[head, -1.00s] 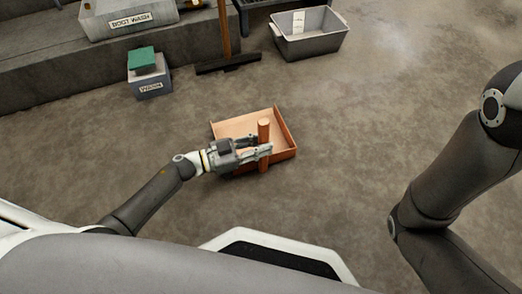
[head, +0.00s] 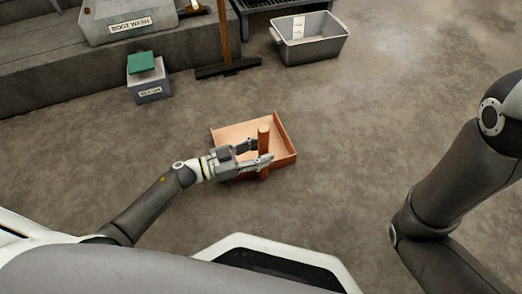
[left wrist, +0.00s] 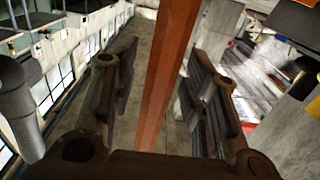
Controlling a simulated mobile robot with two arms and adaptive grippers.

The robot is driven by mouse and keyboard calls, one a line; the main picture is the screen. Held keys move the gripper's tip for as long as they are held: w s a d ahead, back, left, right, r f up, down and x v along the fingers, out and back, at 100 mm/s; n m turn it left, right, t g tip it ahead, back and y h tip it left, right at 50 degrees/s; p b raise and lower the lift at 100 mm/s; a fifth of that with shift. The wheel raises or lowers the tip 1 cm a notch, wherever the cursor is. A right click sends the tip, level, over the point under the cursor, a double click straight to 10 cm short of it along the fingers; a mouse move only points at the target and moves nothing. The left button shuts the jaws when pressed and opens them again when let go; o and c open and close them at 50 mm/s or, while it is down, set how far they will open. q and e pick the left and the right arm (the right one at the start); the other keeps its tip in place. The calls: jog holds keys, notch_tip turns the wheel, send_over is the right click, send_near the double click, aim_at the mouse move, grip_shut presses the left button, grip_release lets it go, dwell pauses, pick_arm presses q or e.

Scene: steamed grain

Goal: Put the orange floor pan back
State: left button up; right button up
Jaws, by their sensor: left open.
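The orange floor pan (head: 286,142) lies on the concrete floor in the middle of the head view. In the left wrist view the orange handle (left wrist: 167,75) runs between the two dark fingers, with gaps showing on both sides. My right arm shows at the right of the head view, but its gripper is out of view.
A grey tub (head: 310,46) stands at the back right. A broom (head: 228,67) leans near the stone step. A small grey box (head: 149,85) with a green top and a boot wash basin (head: 125,20) are at back left. Floor around the pan is clear.

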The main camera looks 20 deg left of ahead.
pick_arm(q)
jog(key=shift+r, duration=0.2)
jog(key=p+v, duration=0.5)
jog(key=v, duration=0.7)
